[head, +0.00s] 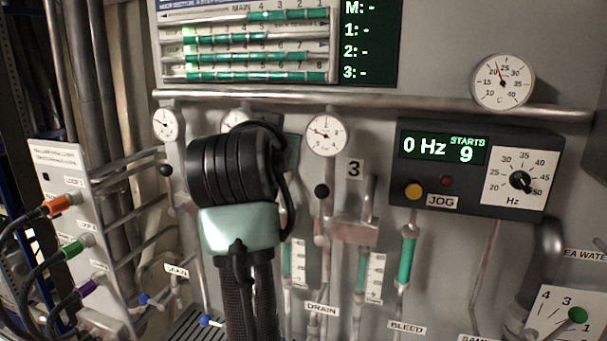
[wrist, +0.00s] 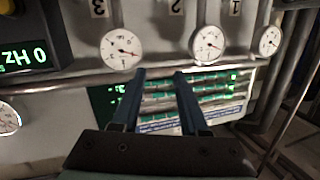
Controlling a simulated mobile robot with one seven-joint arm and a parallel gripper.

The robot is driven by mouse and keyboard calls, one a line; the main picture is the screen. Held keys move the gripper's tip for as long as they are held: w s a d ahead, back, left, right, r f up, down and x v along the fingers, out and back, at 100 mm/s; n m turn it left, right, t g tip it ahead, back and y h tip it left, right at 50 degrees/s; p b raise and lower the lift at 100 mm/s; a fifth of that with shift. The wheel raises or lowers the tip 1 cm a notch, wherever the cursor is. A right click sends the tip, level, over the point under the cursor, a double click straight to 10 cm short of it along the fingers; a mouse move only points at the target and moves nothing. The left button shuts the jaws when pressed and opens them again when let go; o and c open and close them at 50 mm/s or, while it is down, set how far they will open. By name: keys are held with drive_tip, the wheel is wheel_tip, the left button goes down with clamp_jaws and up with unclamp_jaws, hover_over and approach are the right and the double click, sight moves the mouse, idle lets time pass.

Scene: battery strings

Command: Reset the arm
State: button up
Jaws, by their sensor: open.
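My arm (head: 238,195) rises from the bottom of the head view, with a black ribbed joint and a pale green link in front of the panel. Its gripper's fingers are hidden behind the arm there. In the wrist view, which sees the panel upside down, my gripper (wrist: 159,74) shows two dark, parallel fingers standing apart. Nothing is between them. They point towards the panel, over the green-barred display (wrist: 215,92) and below the row of round gauges.
The panel carries gauges (head: 327,135), a long pipe rail (head: 420,104), a 0 Hz control box (head: 470,165) and tube flow meters (head: 407,258). Left stands a box with orange, green and purple plugs (head: 58,205). My arm partly covers a gauge (head: 235,119) and pipes.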

drive_tip(key=s+d+r+t, duration=0.1)
drive_tip(key=s+r+t, duration=0.2)
drive_tip(key=s, duration=0.5)
drive_tip(key=s+d+r+n+t, duration=0.1)
drive_tip(key=s+r+t, duration=0.3)
drive_tip(key=s, duration=0.5)
drive_tip(key=s+d+r+n+t+y, duration=0.1)
drive_tip(key=s+r+t, duration=0.3)
drive_tip(key=s, duration=0.5)
wheel_tip(320, 180, up, 2)
drive_tip(key=shift+d, duration=0.45)
drive_tip(key=shift+a, duration=0.1)
